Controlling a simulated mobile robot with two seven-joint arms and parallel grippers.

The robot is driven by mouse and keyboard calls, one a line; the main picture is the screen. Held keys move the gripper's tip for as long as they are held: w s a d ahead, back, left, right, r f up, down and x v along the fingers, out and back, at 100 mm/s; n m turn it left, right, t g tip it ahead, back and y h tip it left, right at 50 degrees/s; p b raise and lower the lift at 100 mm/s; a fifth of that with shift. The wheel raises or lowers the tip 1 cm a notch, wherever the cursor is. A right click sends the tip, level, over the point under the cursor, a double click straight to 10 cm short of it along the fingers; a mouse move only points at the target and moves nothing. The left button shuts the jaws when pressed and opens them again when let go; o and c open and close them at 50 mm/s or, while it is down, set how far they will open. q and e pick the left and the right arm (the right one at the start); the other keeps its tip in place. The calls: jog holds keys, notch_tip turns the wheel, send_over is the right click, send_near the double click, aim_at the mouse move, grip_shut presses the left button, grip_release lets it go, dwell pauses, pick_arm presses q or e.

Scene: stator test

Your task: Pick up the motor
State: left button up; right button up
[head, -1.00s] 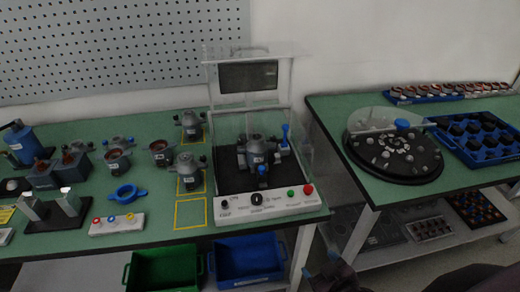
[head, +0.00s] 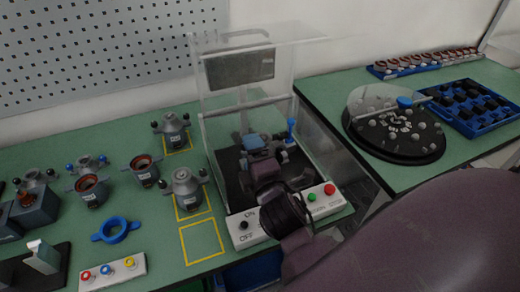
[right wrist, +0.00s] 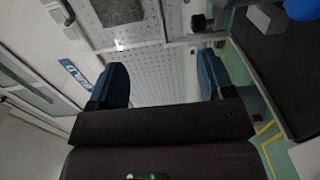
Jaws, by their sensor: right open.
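A grey motor (head: 284,156) sits inside the clear-walled test station (head: 300,222); in the head view my right gripper covers most of it. My right gripper (head: 262,152) is in front of the motor, above the station's control panel, with blue-tipped fingers. In the right wrist view the two fingers (right wrist: 162,78) are wide apart with nothing between them. Two similar grey motors stand outside the station, one at the back (head: 173,129) and one nearer (head: 186,188), on yellow-outlined squares. My left gripper is not in view.
The station's clear cover is raised. A blue lever (head: 291,130) stands at its right side. An empty yellow square (head: 202,241) lies left of the panel. A blue ring (head: 118,230) and a button box (head: 112,272) are further left. A round black turntable (head: 372,150) is on the right table.

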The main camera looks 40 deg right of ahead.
jog(key=b, duration=0.1)
send_near(243, 152)
jog(key=shift+w+d+r, duration=0.2)
jog(key=shift+w+r, duration=0.4)
jog(key=shift+w, duration=0.15)
jog(key=shift+f+b, duration=0.4)
jog(key=shift+f, duration=0.25)
jog(key=shift+w+r, duration=0.3)
jog(key=shift+w, duration=0.1)
jog(key=shift+w+d, duration=0.25)
jog(key=shift+w, duration=0.65)
jog(key=x, duration=0.3)
jog(key=shift+w+d, duration=0.1)
jog(key=shift+w, duration=0.1)
jog(key=shift+x, duration=0.75)
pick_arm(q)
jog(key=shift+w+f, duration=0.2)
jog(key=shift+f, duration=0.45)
pick_arm(e)
jog(key=shift+c, duration=0.4)
